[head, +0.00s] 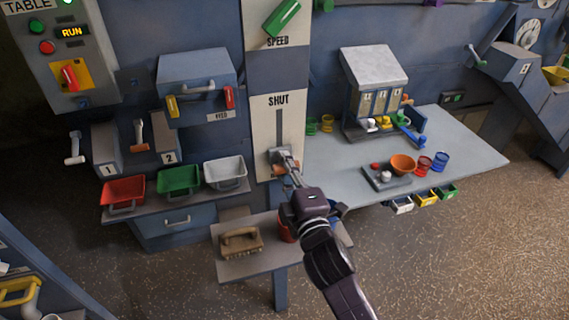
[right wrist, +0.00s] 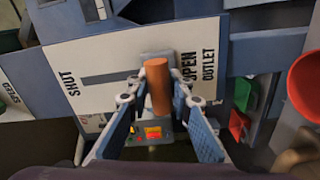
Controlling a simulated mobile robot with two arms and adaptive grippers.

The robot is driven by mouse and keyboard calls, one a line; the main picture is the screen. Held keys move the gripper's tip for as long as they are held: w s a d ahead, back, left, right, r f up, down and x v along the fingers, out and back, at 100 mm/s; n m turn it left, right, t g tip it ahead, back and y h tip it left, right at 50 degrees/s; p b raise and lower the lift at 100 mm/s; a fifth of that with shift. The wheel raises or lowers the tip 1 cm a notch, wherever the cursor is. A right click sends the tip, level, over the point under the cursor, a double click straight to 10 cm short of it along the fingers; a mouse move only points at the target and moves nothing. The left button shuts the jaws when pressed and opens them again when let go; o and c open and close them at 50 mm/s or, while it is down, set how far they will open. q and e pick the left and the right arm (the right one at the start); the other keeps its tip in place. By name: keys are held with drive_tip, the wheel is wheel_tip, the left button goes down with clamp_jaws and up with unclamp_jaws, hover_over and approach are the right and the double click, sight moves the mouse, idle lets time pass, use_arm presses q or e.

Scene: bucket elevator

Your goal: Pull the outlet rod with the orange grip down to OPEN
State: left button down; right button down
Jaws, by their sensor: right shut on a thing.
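The white outlet panel (head: 262,130) has SHUT at its top and a dark vertical slot (head: 279,125). The right wrist view shows the panel sideways, with SHUT at left and OPEN OUTLET at right. The outlet rod's orange grip (right wrist: 158,88) is at the OPEN end of the slot, beside the word OPEN. My right gripper (head: 283,160) is at the slot's low end and hides most of the grip in the head view. Its fingers, seen in the right wrist view (right wrist: 158,100), are shut on the orange grip. My left gripper is not in view.
A small bench with a brush (head: 240,241) and a red container (head: 286,228) is under my right arm. Red (head: 124,190), green and white bins stand left. A grey table (head: 462,160) with cups and a dispenser (head: 374,80) is at right. The floor in front is clear.

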drive_tip(key=shift+f, duration=0.5)
drive_tip(key=c, duration=2)
unclamp_jaws()
drive_tip(key=shift+o, duration=1.4)
drive_tip(key=shift+r, duration=0.15)
drive_tip(key=shift+s, duration=0.15)
drive_tip(key=v, duration=1.1)
drive_tip(key=shift+s+d, duration=0.2)
drive_tip(key=shift+s, duration=0.15)
